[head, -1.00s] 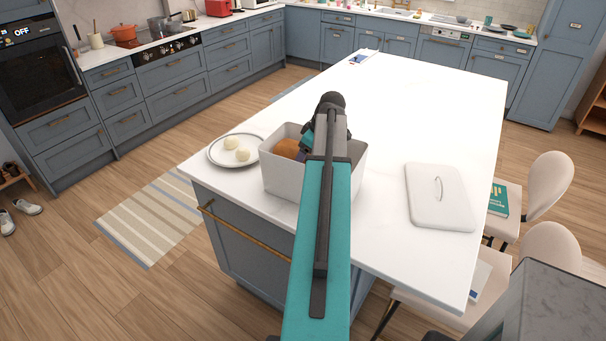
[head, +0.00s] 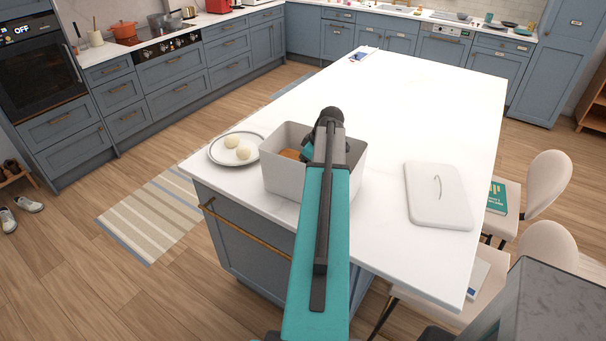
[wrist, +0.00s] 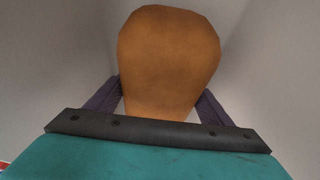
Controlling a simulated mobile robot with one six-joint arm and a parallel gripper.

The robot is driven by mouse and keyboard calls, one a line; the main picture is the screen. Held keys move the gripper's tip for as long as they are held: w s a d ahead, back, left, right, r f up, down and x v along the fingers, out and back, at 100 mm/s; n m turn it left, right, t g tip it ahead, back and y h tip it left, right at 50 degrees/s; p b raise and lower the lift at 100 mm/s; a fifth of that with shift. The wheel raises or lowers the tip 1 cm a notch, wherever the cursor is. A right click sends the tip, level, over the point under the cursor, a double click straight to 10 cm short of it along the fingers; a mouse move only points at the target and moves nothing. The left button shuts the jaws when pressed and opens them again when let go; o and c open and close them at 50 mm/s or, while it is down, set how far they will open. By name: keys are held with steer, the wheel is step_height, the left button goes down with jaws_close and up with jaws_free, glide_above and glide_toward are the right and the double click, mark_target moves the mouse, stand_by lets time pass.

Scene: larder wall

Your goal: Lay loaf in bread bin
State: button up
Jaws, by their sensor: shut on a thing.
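The bread bin (head: 284,178) is an open, light grey box on the near left end of the white island. The brown loaf (head: 291,154) shows low inside the bin in the head view, mostly hidden by the bin's wall and my arm. In the wrist view the loaf (wrist: 170,62) fills the middle, with pale bin walls around it. My gripper (wrist: 160,105) is shut on the loaf, one dark finger on each side. I cannot tell whether the loaf touches the bin's floor. The bin's lid (head: 438,195) lies flat on the island to the right.
A grey plate (head: 217,155) with two pale dough balls (head: 238,148) stands just left of the bin. The island top (head: 415,110) is clear behind the bin and between bin and lid. Chairs (head: 545,185) stand along the island's right side.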

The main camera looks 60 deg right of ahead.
steer(key=shift+f+p, duration=0.3)
steer(key=shift+f, duration=1)
steer(key=shift+f, duration=0.15)
steer(key=o, duration=1.4)
steer(key=shift+r, duration=0.2)
steer(key=shift+b+v, duration=2.25)
steer(key=shift+v, duration=3.7)
